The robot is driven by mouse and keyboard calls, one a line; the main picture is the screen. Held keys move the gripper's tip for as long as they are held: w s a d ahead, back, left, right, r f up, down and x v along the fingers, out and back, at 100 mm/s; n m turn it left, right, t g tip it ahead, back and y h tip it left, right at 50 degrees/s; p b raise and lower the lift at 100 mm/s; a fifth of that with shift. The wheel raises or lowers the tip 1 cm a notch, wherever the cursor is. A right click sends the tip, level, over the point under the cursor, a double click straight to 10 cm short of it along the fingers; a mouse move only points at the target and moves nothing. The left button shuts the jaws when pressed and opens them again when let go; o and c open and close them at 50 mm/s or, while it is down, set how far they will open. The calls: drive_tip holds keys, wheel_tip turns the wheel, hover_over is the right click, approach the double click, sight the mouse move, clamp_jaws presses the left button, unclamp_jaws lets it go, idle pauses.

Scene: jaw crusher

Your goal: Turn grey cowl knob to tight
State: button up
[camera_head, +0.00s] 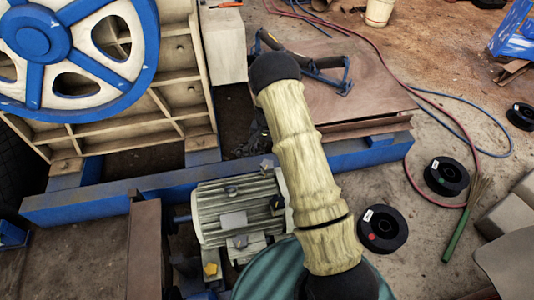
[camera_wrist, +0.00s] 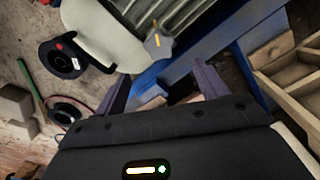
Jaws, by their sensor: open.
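The grey cowl knob (camera_wrist: 157,43) shows in the wrist view with a yellow line on its face. It sits at the edge of the motor's pale cowl (camera_wrist: 104,32). In the head view the grey knob (camera_head: 267,165) is at the far right edge of the ribbed motor (camera_head: 238,212). My gripper (camera_wrist: 160,70) is open in the wrist view, with its two purple fingers apart and nothing between them. The knob appears just beyond the fingertips, apart from them. In the head view my arm hides part of the cowl, and my gripper cannot be made out clearly.
Other knobs sit on and around the motor, including a yellow one (camera_head: 210,269). A blue beam (camera_head: 110,197) runs behind the motor. A large blue-rimmed wheel (camera_head: 40,40) stands at upper left. Black spools (camera_head: 383,229) and hoses lie on the floor at right.

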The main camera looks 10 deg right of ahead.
wheel_tip(320, 180, up, 7)
drive_tip(key=shift+p, duration=0.35)
drive_tip(key=shift+f, duration=0.15)
drive_tip(key=s+r+n+t, duration=0.1)
drive_tip(key=s+r+n, duration=0.2)
drive_tip(key=s+r, duration=0.8)
drive_tip(key=s+r+n+t, duration=0.25)
drive_tip(key=s+r, duration=0.45)
drive_tip(key=s, duration=0.8)
wheel_tip(320, 180, up, 22)
drive_tip(key=p, duration=2.2)
drive_tip(key=shift+s+r+g, duration=0.15)
drive_tip(key=shift+r+g, duration=0.05)
drive_tip(key=shift+g, duration=0.25)
drive_tip(key=shift+d+n, duration=0.1)
drive_tip(key=shift+n, duration=0.15)
